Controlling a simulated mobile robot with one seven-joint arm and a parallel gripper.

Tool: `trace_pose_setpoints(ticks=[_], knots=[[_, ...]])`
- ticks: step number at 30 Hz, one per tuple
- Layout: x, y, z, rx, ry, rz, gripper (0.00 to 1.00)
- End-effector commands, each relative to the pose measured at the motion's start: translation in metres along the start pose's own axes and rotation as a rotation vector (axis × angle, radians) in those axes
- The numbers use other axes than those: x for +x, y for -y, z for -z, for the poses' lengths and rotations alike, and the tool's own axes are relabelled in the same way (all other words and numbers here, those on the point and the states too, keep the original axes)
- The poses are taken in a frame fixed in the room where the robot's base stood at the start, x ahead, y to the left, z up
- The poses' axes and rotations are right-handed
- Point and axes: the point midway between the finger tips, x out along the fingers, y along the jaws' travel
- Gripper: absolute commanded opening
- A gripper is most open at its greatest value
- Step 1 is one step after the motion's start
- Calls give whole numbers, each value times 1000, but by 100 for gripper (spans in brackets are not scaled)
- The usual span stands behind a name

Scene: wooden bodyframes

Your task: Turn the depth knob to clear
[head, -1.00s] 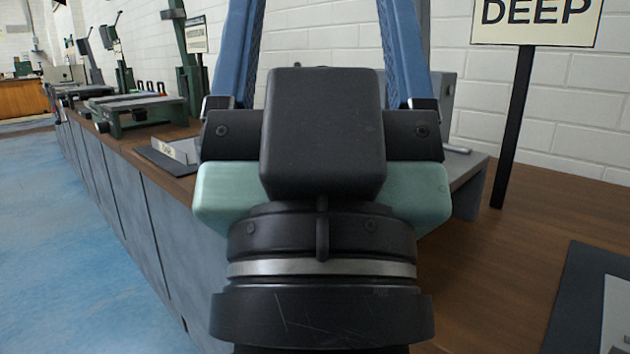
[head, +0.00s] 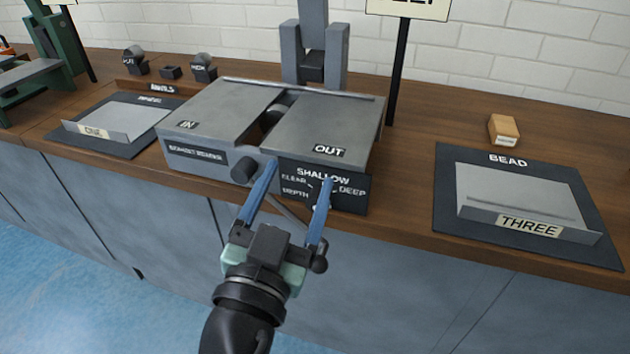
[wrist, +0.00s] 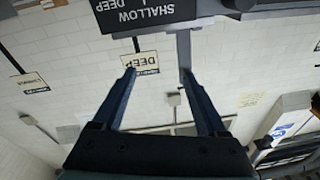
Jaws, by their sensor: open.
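The depth panel (head: 349,205) is a black plate on the front of a grey machine, lettered SHALLOW, CLEAR, DEPTH and DEEP. The panel also shows at the top of the wrist view (wrist: 146,14). The depth knob is not clear in the head view; my right finger covers the middle of the panel. My gripper (head: 298,175) has two long blue fingers, spread apart with nothing between them. In the head view they overlap the machine's front, the right one across the panel. I cannot tell whether they touch it. In the wrist view the fingertips (wrist: 157,70) lie below the panel's image.
The grey machine (head: 210,105) has IN and OUT plates and a black round knob (head: 243,170) left of my fingers. A tray marked THREE (head: 525,205) and a wooden block (head: 503,130) lie right; another tray (head: 120,118) lies left.

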Motion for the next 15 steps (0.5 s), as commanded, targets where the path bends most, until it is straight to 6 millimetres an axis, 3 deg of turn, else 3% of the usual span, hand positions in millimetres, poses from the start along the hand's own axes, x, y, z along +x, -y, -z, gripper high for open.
trace_pose_setpoints(ticks=[3, 6, 11, 15], knots=[[-32, -5, -40, -52, 89, -55, 75], [-58, -11, -63, -85, 113, -76, 75], [-84, -18, -80, -117, 118, -80, 75], [-85, -20, -84, -122, 113, -80, 75]])
